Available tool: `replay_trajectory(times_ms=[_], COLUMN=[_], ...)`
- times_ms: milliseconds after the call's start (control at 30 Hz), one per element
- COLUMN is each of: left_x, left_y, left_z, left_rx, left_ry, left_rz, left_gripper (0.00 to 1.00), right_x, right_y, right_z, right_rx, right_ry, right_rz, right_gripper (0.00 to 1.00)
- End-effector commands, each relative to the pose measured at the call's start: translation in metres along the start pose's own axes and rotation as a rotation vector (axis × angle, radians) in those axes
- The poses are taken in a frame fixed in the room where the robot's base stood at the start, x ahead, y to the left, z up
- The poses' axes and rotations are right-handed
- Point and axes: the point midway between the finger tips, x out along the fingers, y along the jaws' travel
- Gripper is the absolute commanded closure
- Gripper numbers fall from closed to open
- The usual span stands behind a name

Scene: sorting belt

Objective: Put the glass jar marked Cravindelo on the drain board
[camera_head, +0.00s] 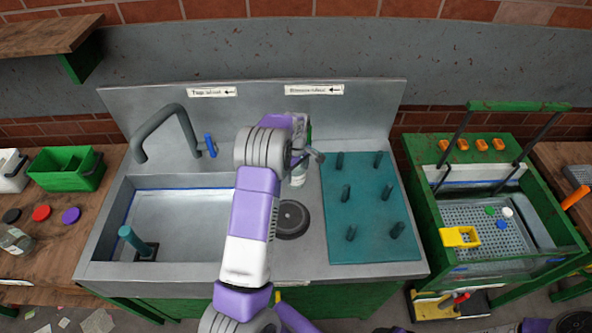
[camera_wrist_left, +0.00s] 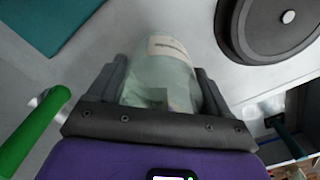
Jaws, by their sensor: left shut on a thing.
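My left gripper (camera_head: 300,160) is over the steel counter between the sink basin and the teal drain board (camera_head: 340,245). It is shut on a pale green glass jar (camera_head: 298,177), partly hidden by the gripper in the head view. In the left wrist view the jar (camera_wrist_left: 165,78) sits between the two fingers (camera_wrist_left: 160,95); its label has writing too small to read. I cannot tell whether the jar touches the counter. The drain board has several upright pegs and holds no jar. It also shows in the left wrist view (camera_wrist_left: 50,22). My right gripper is not in view.
A round black disc (camera_head: 292,220) lies on the counter just left of the drain board. The sink (camera_head: 180,220) has a grey tap (camera_head: 165,125). Another glass jar (camera_head: 16,240) and coloured lids are on the left bench. A green-framed basket station (camera_head: 500,215) stands right.

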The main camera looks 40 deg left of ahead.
Motion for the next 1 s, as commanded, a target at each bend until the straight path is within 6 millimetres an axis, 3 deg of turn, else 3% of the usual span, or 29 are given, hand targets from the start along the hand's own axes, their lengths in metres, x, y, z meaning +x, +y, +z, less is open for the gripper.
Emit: replay_trajectory(times_ms=[133,167,267,633,1000], left_x=[0.004,0.004,0.003,-0.007,-0.082], left_y=[0.000,0.000,0.000,0.001,0.001], left_z=[0.000,0.000,0.000,0.000,0.000], left_rx=[0.000,0.000,0.000,0.000,0.001], left_ry=[0.000,0.000,0.000,0.001,0.002], left_rz=[0.000,0.000,0.000,0.002,0.003], left_gripper=[0.59,0.17,0.01,0.00,0.00], right_x=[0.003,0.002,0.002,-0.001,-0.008], right_y=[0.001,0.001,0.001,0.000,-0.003], right_z=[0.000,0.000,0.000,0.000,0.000], right_rx=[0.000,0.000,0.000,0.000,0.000], right_ry=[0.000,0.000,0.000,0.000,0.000], right_rz=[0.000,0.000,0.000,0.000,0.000], right_gripper=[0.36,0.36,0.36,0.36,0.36])
